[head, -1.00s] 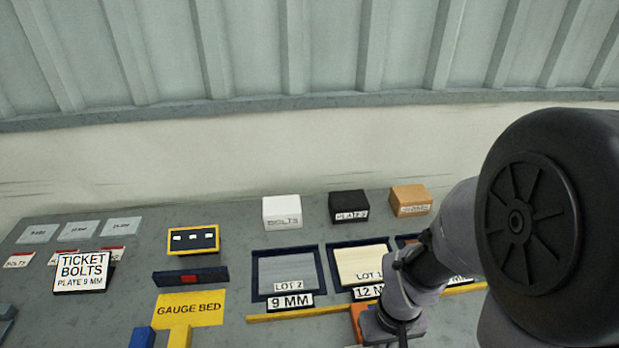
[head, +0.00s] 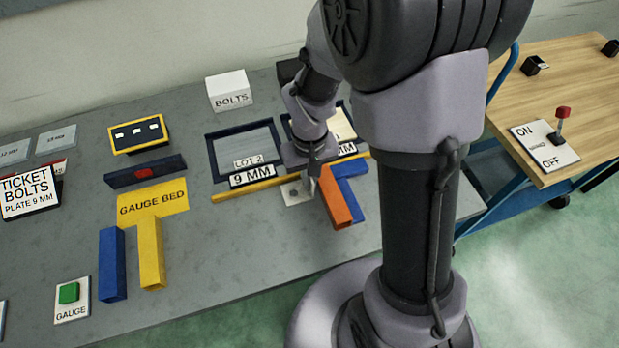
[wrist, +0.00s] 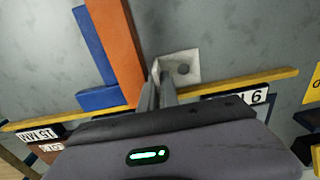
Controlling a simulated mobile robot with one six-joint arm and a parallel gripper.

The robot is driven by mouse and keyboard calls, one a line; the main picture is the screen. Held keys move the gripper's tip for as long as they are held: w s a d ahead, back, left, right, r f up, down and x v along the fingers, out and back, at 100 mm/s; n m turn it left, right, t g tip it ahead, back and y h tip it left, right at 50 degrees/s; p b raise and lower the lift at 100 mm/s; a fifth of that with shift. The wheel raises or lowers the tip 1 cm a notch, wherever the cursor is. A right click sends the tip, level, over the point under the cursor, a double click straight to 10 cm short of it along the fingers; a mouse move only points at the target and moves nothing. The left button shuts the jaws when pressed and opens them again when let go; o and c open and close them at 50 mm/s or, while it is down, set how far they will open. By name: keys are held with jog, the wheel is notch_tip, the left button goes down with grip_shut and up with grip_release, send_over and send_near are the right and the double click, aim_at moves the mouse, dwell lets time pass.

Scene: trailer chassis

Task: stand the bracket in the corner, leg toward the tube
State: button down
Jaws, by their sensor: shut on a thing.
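The pale grey bracket (wrist: 184,66) has a flat plate with a dark round hole and what looks like an upright part between my fingers. My gripper (wrist: 160,88) is shut on that upright part. In the head view the bracket (head: 295,191) is low over or on the grey bench, left of the orange bar (head: 335,202) and just in front of the yellow strip (head: 245,190). In the wrist view the orange bar (wrist: 118,45) stands just left of the fingers, and the holed plate points away from it. Contact with bar, strip or bench cannot be told. My gripper (head: 311,184) is partly hidden by my arm.
A blue L-shaped piece (head: 357,198) lies right of the orange bar. Behind the strip are the lot trays (head: 244,150) and a bolts box (head: 230,90). A yellow gauge bed (head: 152,203) and blue bar (head: 112,262) lie left. The bench between is clear.

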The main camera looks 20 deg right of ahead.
jog(key=shift+f, duration=0.15)
jog(key=c, duration=1.9)
grip_release()
notch_tip(320, 180, up, 12)
jog(key=p, duration=0.5)
jog(key=shift+p, duration=0.35)
jog(key=s+a+r+m+t+y, duration=0.1)
jog(key=s+a+r+m+t, duration=0.1)
jog(key=s+r, duration=0.4)
jog(key=s+a+r+m+t+y, duration=0.1)
jog(key=s+a+r+m+t, duration=0.1)
jog(key=s+r, duration=0.5)
notch_tip(320, 180, up, 3)
jog(key=shift+r+t, duration=0.1)
jog(key=shift+t, duration=0.8)
jog(key=shift+w, duration=0.1)
